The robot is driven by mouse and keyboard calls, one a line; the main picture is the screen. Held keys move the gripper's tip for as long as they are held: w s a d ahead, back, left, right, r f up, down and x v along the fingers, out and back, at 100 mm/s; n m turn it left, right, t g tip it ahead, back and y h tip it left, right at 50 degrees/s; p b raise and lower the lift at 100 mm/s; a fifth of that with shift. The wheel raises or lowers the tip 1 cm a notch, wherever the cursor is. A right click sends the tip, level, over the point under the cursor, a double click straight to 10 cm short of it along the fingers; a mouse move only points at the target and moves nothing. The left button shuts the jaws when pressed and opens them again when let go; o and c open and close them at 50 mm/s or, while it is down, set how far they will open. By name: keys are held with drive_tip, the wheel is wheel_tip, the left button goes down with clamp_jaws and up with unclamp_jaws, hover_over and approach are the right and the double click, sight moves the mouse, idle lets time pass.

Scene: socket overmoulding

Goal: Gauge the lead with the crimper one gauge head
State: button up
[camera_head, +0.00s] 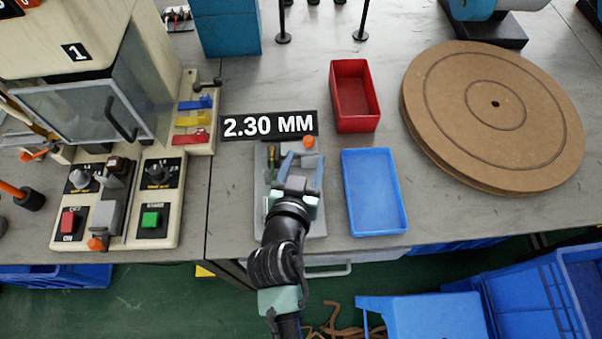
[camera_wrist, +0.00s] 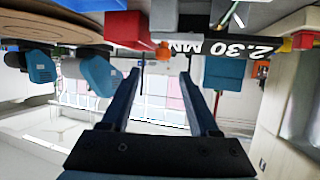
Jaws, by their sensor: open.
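Crimper one (camera_head: 75,52) is the cream machine with a "1" plate at the left. A grey gauge fixture (camera_head: 262,222) with a black "2.30 MM" sign (camera_head: 268,125) and an orange knob (camera_head: 309,142) stands right of it. My gripper (camera_head: 302,170) is above the fixture and hides much of it. Its fingers are apart, with nothing seen between them in the wrist view (camera_wrist: 161,75). A thin green-and-yellow piece (camera_head: 272,160) shows on the fixture left of the fingers; I cannot tell whether it is the lead or part of the gauge head.
A red tray (camera_head: 355,70) and a blue tray (camera_head: 375,158) lie right of the fixture, both looking empty. A large round brown board (camera_head: 495,150) lies further right. Yellow, blue and red levers (camera_head: 192,120) stand beside the crimper. Bare bench shows behind the sign.

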drive_tip(key=shift+v, duration=2.1)
drive_tip(key=shift+r, duration=0.1)
drive_tip(key=w+r+t+p, duration=0.1)
drive_tip(key=w+r+t, duration=0.25)
drive_tip(key=r, duration=1.15)
drive_tip(key=w+r+t+p, duration=0.1)
drive_tip(key=w+r+t, duration=0.3)
drive_tip(key=r, duration=1.2)
drive_tip(key=s+r+n+t+y, duration=0.1)
drive_tip(key=s+r+t, duration=0.1)
drive_tip(key=r, duration=0.7)
drive_tip(key=s+a+r+n+t+y, duration=0.1)
drive_tip(key=s+r, duration=0.4)
drive_tip(key=r, duration=0.5)
drive_tip(key=s+a+r+n+t+y+p, duration=0.1)
drive_tip(key=s+r+t, duration=0.2)
drive_tip(key=r, duration=0.7)
drive_tip(key=shift+s+t+y, duration=0.15)
drive_tip(key=shift+t+y, duration=0.15)
drive_tip(key=shift+t, duration=0.05)
drive_tip(key=shift+c, duration=0.9)
